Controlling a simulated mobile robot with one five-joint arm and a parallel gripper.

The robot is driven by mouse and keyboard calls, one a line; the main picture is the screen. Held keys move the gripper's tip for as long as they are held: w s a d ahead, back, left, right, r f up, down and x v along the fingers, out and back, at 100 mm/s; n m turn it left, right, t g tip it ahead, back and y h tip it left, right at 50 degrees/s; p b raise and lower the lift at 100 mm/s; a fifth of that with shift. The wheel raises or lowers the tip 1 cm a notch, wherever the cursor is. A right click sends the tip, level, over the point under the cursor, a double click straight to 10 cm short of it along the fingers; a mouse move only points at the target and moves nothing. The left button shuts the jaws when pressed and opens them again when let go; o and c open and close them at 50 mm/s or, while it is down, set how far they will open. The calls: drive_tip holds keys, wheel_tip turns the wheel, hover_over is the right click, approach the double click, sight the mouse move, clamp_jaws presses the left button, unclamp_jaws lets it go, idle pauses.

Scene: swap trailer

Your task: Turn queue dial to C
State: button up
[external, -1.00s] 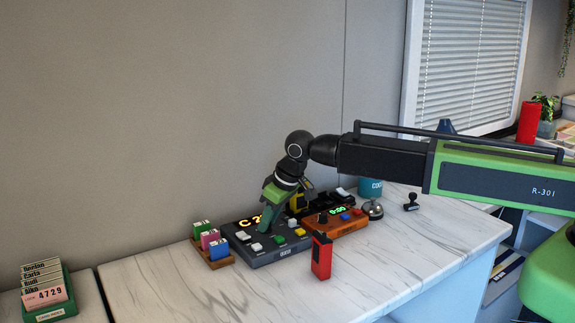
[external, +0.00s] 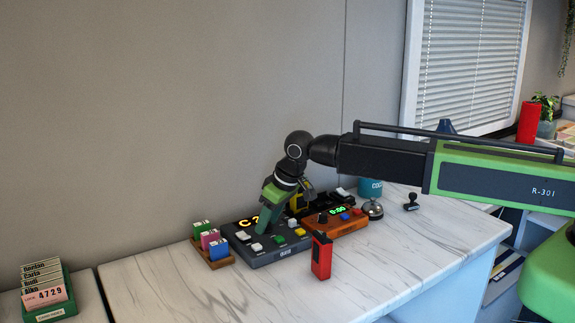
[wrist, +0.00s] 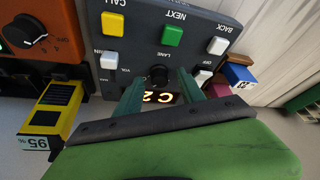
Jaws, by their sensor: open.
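The grey queue console (external: 285,255) stands on the marble counter, and its lit display (external: 250,222) reads C and what looks like a 2. In the wrist view the same display (wrist: 158,97) appears upside down between my fingers. The black dial knob (wrist: 158,75), with LANE printed beside it, sits just past my fingertips. My gripper (wrist: 160,82) is open, with one finger on each side of the knob. Whether the fingers touch it cannot be told. In the external view my gripper (external: 280,210) reaches down over the console and hides the knob.
White, yellow and green buttons surround the knob. An orange timer box (external: 335,226) adjoins the console at right. A rack of coloured blocks (external: 210,245) stands at left. A red upright object (external: 321,258) stands in front. A bell (external: 373,210) is farther right. The front counter is mostly clear.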

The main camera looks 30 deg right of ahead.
drive_tip(key=p+v, duration=1.6)
drive_tip(key=v, duration=0.1)
drive_tip(key=shift+r, duration=0.2)
